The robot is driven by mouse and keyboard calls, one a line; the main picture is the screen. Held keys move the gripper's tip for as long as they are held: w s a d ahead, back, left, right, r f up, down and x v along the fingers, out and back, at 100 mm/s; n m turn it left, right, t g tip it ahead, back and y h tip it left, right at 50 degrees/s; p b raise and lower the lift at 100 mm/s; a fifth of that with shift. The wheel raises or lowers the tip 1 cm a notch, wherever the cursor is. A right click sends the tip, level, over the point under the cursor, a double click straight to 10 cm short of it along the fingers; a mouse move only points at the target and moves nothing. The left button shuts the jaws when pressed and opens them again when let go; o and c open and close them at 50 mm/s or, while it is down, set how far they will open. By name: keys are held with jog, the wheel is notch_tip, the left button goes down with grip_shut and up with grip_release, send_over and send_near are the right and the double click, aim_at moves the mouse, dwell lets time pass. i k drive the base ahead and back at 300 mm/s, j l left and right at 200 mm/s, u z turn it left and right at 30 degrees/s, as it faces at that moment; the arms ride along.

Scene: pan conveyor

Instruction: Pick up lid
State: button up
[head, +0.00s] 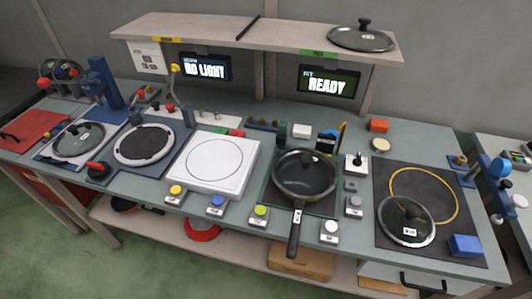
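Several glass lids are in the head view. One lid (406,222) with a dark knob and a small white tag lies on the black mat (388,180) at the right, overlapping the lower part of a yellow ring marked there. Another lid (361,40) with a dark knob lies on the right end of the upper shelf (285,36). A third lid (78,142) lies on the station at the far left. A dark pan (303,177) sits at the middle right, its handle pointing toward the front edge. My gripper is not in view.
A blue block (465,245) lies right of the mat's lid. Coloured push buttons (260,214) line the front edge. A white plate (215,162) with a circle is bare. Two screens (328,84) hang under the shelf, reading "NO LIGHT" and "READY". A blue fixture (493,180) stands at the right.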

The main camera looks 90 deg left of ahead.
aim_at(305, 174)
jog(key=u, duration=3.15)
jog(key=z, duration=1.25)
jog(key=i+l+u, duration=0.1)
jog(key=l+u, duration=0.3)
jog(key=l, duration=0.15)
jog(key=l+u, duration=0.4)
jog(key=l, duration=0.2)
